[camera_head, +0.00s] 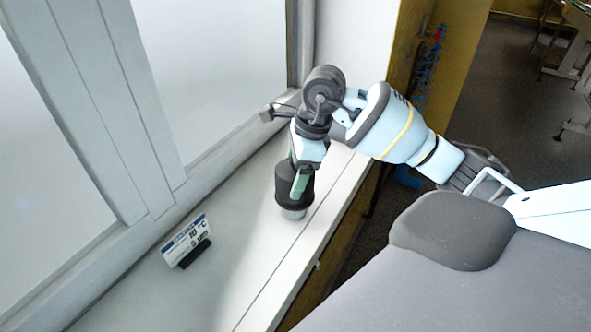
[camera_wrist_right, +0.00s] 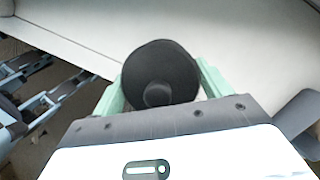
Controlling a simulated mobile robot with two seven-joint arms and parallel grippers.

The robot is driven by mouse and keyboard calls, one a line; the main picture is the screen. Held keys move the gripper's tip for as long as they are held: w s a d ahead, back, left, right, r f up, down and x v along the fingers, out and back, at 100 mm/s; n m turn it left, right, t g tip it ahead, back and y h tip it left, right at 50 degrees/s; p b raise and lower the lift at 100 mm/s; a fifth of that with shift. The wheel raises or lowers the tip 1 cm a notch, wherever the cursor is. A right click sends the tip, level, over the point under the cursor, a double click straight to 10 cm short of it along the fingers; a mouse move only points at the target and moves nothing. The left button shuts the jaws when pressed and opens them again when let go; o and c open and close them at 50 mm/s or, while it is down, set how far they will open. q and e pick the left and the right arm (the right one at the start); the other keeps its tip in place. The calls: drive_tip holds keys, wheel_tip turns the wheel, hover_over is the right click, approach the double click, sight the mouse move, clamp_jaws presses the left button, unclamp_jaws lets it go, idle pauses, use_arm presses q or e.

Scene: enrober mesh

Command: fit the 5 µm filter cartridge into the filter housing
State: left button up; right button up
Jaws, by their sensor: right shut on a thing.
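My right gripper (camera_head: 296,180) reaches down over the white sill with its green fingers shut on a dark cylinder (camera_head: 294,197). The cylinder is roughly upright, with a black upper part and a paler grey lower end. In the right wrist view, the dark cylinder (camera_wrist_right: 160,75) shows a round black top with a small round knob, between the two fingers of the right gripper (camera_wrist_right: 160,85). I cannot tell whether it is the cartridge or the housing, or whether its lower end touches the sill. No second such part shows. My left gripper is out of view.
A small white card (camera_head: 184,240) in a black stand, with "10 °C" on it, stands on the sill (camera_head: 232,262) left of the cylinder. A framed window (camera_head: 100,100) rises behind. The sill's front edge drops to a dark floor (camera_head: 500,110). The sill between card and cylinder is clear.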

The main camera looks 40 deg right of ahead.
drive_tip(key=shift+f, duration=0.4)
drive_tip(key=shift+f+b, duration=0.2)
drive_tip(key=shift+b, duration=0.1)
drive_tip(key=o, duration=1)
drive_tip(key=shift+r, duration=0.3)
drive_tip(key=p+v, duration=0.1)
drive_tip(key=v, duration=1)
drive_tip(key=shift+r, duration=0.15)
drive_tip(key=shift+s+d+r, duration=0.1)
drive_tip(key=shift+r, duration=0.55)
